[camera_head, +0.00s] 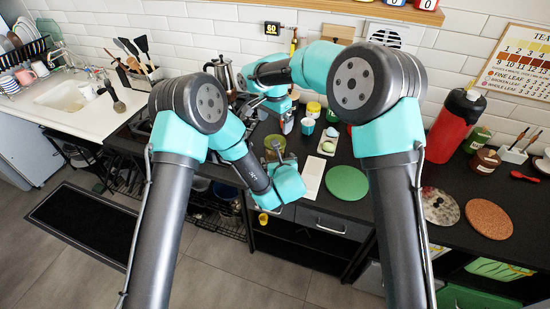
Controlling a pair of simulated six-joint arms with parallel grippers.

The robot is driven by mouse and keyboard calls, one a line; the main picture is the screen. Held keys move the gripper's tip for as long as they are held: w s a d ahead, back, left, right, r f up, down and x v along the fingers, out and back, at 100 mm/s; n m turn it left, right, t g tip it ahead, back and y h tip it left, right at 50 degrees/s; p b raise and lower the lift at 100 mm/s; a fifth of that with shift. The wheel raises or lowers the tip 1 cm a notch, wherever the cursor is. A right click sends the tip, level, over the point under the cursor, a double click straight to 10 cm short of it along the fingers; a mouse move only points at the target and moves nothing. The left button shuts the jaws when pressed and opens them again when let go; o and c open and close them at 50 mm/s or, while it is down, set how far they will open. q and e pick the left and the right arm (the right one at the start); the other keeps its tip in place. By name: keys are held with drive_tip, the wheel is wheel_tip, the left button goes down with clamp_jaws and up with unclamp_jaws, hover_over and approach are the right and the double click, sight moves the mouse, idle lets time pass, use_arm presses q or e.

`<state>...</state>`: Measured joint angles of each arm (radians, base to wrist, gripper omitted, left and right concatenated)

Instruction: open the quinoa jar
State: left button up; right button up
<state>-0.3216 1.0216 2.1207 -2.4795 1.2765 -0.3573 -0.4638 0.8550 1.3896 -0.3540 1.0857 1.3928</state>
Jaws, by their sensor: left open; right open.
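I cannot read any label here, so I cannot tell which container is the quinoa jar. A clear greenish jar (275,143) stands near the front edge of the black counter, close to both wrists. A small yellow-topped container (313,108) and a green container (333,115) stand farther back. My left gripper (276,160) is low at the counter's front edge, by the greenish jar, partly hidden by its wrist; it is open. My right gripper (287,123) is open and points down above the counter, behind that jar. Neither visibly holds anything.
A teal cup (308,126), a small tray (328,142), a white board (312,176) and a green round mat (347,183) lie to the right. A red dispenser (455,125) and brown jar (485,161) stand farther right.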

use_arm(q)
drive_tip(key=shift+x, duration=1.5)
drive_tip(key=c, duration=1.6)
use_arm(e)
drive_tip(key=shift+f, duration=4)
